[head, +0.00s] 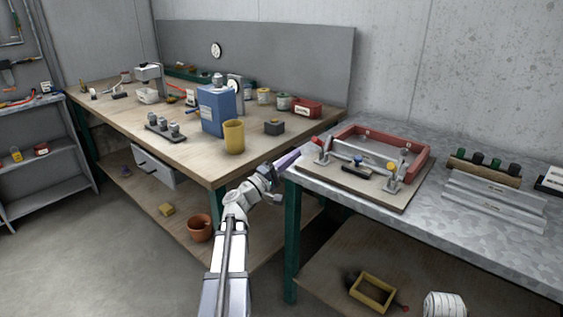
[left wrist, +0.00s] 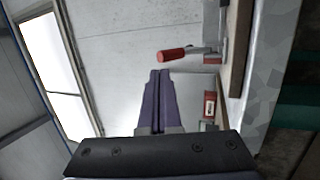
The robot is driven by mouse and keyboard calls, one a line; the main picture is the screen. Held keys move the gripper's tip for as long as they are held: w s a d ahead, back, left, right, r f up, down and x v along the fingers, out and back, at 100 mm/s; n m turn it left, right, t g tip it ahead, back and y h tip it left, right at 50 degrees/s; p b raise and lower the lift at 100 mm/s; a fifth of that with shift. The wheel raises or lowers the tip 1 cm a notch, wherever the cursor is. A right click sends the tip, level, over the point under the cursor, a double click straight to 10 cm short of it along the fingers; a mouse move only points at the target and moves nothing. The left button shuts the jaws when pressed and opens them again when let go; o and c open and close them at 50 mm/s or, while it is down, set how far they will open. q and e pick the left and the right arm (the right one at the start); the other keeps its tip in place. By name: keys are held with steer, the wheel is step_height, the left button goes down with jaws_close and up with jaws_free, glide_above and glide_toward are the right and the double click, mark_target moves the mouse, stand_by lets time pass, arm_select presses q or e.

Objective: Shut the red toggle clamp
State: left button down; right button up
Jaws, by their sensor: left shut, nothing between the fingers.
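In the left wrist view, the red toggle clamp's handle (left wrist: 172,54) sticks out sideways from its metal body, past the edge of a board. My left gripper (head: 296,157) is at the table's left corner, left of that clamp. In the left wrist view its purple fingers (left wrist: 160,74) are shut and empty, with tips close to the handle in the picture and no visible contact. My right gripper is not in view.
A red frame (head: 424,160) lies on the board, with a yellow-tipped clamp (head: 396,176) and a blue-knobbed part (head: 358,160) in front. A yellow cup (head: 234,137) stands on the wooden bench.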

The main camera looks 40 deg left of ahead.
mark_target(312, 140)
arm_select(q)
steer(key=shift+p+x, duration=0.6)
steer(key=shift+x, duration=2)
steer(key=shift+r+p, duration=0.25)
steer(key=shift+p, duration=0.25)
steer(key=w+r+g+p, duration=0.1)
steer(key=r+g+p, duration=0.1)
steer(key=p, duration=0.4)
steer(key=w+r+g+y+p, duration=0.1)
steer(key=w+r+g+p, duration=0.1)
steer(key=p, duration=0.4)
steer(key=shift+w+d+r+n, duration=0.15)
steer(key=shift+w+r+n, duration=0.1)
steer(key=shift+n, duration=0.15)
steer(key=w+n+g+y+p, duration=0.1)
steer(key=w+g+p, duration=0.5)
steer(key=p, duration=0.6)
steer(key=shift+w+d+r+g+p, duration=0.3)
steer(key=shift+w+r+p, duration=0.15)
steer(key=shift+w, duration=0.55)
steer(key=shift+w+r, duration=0.1)
steer(key=shift+r, duration=0.15)
